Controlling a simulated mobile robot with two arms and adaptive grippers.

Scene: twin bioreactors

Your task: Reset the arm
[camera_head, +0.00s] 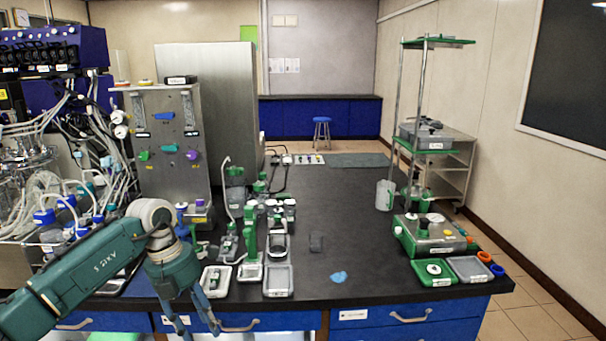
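My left arm, teal and grey, comes in from the lower left. Its gripper (200,328) hangs fingers down at the bench's front edge, in front of the blue drawers. Its two fingers are apart, with nothing seen between them. The fingers overlap the drawer front in the picture, beside a small white tray (216,280). I cannot tell whether they touch the bench. My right arm and gripper are not in view.
The black bench (345,210) holds green-and-grey apparatus right of my gripper and tubing-covered reactors (75,170) at left. A grey panel unit (165,150) stands behind the arm. A tall green stand (424,150) is at right. The bench's middle is mostly clear around a blue scrap (339,277).

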